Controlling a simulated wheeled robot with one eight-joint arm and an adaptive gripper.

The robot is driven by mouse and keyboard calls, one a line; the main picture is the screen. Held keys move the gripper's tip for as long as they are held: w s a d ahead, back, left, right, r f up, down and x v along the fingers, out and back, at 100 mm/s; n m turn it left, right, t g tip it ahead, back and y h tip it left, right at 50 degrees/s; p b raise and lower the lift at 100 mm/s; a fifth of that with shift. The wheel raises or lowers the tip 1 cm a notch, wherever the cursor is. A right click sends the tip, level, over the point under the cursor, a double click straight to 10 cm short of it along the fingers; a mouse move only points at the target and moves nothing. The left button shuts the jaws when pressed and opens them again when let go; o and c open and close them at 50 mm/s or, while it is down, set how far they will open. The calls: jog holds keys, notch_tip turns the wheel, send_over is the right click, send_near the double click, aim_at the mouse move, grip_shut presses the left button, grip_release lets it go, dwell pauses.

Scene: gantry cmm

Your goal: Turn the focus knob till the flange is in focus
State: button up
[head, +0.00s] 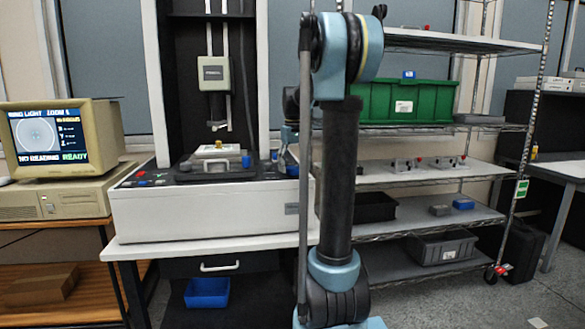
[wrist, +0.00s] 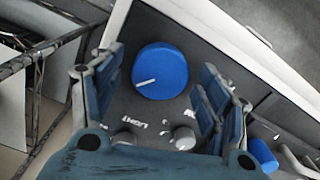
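A large round blue knob (wrist: 160,70) with a white pointer line sits on a dark panel in the wrist view. The line points to the lower left. My gripper (wrist: 158,84) is open, with one finger on each side of the knob; I cannot tell whether either touches it. In the head view, my gripper (head: 287,150) is at the right end of the measuring machine (head: 210,215), partly hidden by my arm. A pale workpiece, probably the flange (head: 218,148), rests on the stage under the optical head (head: 214,73). The monitor (head: 38,133) reads "NO READING" and "READY".
Small grey knobs (wrist: 184,138) stand near my fingers, beside upside-down lettering. Another blue cylinder (wrist: 263,155) is at lower right in the wrist view. A wire shelf (head: 430,127) with a green bin (head: 405,102) stands right of the machine.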

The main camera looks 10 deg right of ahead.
aim_at(293, 167)
jog(key=shift+r, duration=0.1)
notch_tip(293, 167, up, 12)
dwell(0.7)
jog(key=s+f+m+t, duration=0.1)
jog(key=s+f, duration=0.6)
jog(key=s, duration=0.3)
jog(key=s+f+m, duration=0.1)
jog(key=s+f, duration=0.6)
jog(key=s, duration=0.4)
jog(key=s+a+f+m+t, duration=0.1)
jog(key=s+f, duration=1.3)
jog(key=f, duration=0.4)
jog(key=shift+s+f, duration=0.3)
jog(key=shift+s, duration=0.1)
jog(key=shift+a, duration=0.1)
